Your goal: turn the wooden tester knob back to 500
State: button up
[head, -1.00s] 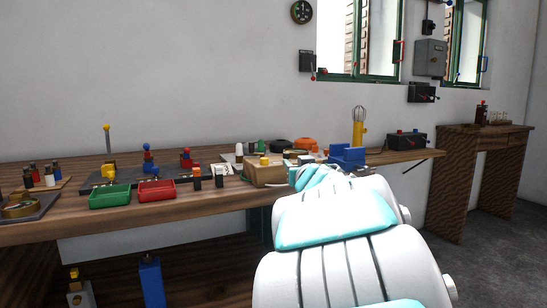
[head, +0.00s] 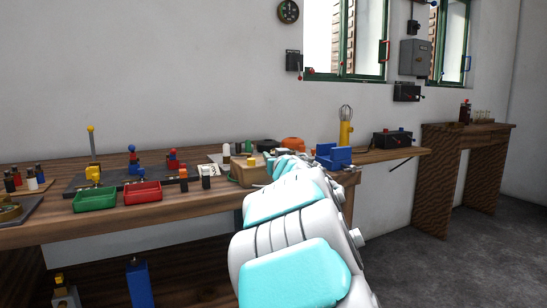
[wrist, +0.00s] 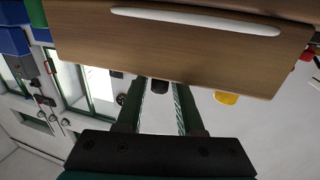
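The wooden tester (head: 243,174) is a light wooden box on the long bench in the head view. A yellow part (head: 251,162) shows on it, and my arm hides its right side. In the wrist view its wooden body (wrist: 200,45) fills the top, with a white strip along it. A small dark knob (wrist: 160,86) shows at its lower edge, and the yellow part (wrist: 227,98) is to the right. My gripper (wrist: 163,90) is open, its two fingers apart with the dark knob between their tips in the picture. I cannot tell whether they touch it. No scale numbers are readable.
Green (head: 95,199) and red (head: 142,193) trays stand left of the tester. A blue block (head: 333,156) and a yellow whisk-like tool (head: 346,130) stand right of it. Small bottles and a dark disc sit behind it. Open floor lies at the right.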

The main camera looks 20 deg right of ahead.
jog(key=shift+c, duration=0.2)
grip_shut()
jog(key=shift+a+f+m+h+b, duration=0.2)
jog(key=shift+m+h+b, duration=0.3)
jog(key=shift+b, duration=0.55)
jog(key=h+b, duration=0.1)
jog(key=b, duration=0.1)
jog(key=m+g+h+b, duration=0.1)
jog(key=b, duration=0.2)
jog(key=shift+d+f+h, duration=0.15)
jog(key=shift+f+h, duration=0.1)
jog(key=shift+h, duration=0.05)
jog(key=m+g+h+b, duration=0.1)
jog(key=h+b, duration=0.1)
jog(key=b, duration=0.2)
jog(key=shift+m, duration=0.4)
jog(key=m+h+b, duration=0.1)
jog(key=b, duration=0.2)
jog(key=shift+r+g, duration=0.15)
jog(key=shift+g, duration=0.25)
jog(key=shift+m+g+h+b, duration=0.4)
jog(key=shift+h+b, duration=0.3)
jog(key=shift+b, duration=0.25)
jog(key=shift+r+m+g+h+b, duration=0.25)
jog(key=shift+m+g+h+b, duration=0.15)
jog(key=shift+b, duration=0.35)
